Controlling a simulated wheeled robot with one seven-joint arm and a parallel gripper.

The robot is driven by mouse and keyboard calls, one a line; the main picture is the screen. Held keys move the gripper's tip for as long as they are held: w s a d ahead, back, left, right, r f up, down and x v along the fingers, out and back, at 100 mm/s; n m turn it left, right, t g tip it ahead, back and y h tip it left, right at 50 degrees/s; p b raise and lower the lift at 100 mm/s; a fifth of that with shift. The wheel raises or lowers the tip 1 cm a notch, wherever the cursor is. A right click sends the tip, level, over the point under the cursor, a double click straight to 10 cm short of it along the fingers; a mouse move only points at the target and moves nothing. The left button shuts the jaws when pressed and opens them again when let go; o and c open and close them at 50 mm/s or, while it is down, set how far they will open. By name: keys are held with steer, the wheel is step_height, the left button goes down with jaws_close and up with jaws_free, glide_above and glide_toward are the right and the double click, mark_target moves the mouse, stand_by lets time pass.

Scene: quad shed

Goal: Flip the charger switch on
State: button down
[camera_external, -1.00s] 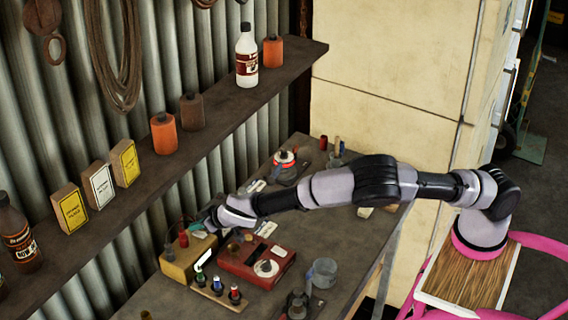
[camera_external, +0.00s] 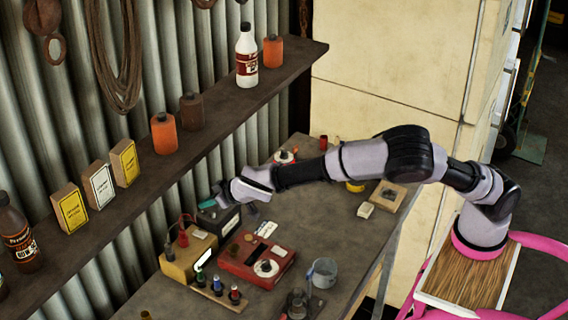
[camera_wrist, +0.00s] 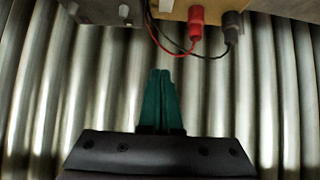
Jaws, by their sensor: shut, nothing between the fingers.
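A yellow box (camera_external: 190,260) with a red plug and a black plug stands on the bench against the corrugated wall. It also shows at the top of the wrist view (camera_wrist: 262,6). A dark box (camera_external: 222,218) stands just behind it, and a grey box with a small pale knob or toggle (camera_wrist: 124,12) shows at the wrist view's top left. Which box is the charger, and the switch's position, I cannot tell. My gripper (camera_external: 209,203) is above the dark box by the wall. In the wrist view its teal fingers (camera_wrist: 161,72) are shut and empty, apart from the toggle.
A red device (camera_external: 257,262) with a round dial sits right of the yellow box, and a strip of small coloured knobs (camera_external: 218,293) lies in front. Red and black wires (camera_wrist: 165,45) hang near my fingertips. A shelf (camera_external: 225,115) with bottles overhangs the wall side.

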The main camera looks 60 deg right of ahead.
steer(key=shift+s+r, duration=0.1)
steer(key=s+d+r+m+g, duration=0.1)
steer(key=s+d+r+m, duration=0.1)
steer(key=s+d+r, duration=0.5)
steer(key=s+d+r+m+g+y, duration=0.1)
steer(key=s+d+r, duration=0.15)
steer(key=d, duration=0.75)
steer(key=s+d+r+m+g, duration=0.15)
steer(key=s+d+r, duration=0.3)
steer(key=d, duration=0.45)
steer(key=s+d+r+y, duration=0.1)
steer(key=s+d+r, duration=0.2)
steer(key=s, duration=0.4)
steer(key=s+d+r, duration=0.3)
steer(key=s+r, duration=0.1)
steer(key=s, duration=0.4)
steer(key=s+d+f, duration=0.1)
steer(key=s+d, duration=0.1)
steer(key=s, duration=1.5)
steer(key=shift+f+t, duration=0.2)
steer(key=shift+t, duration=0.15)
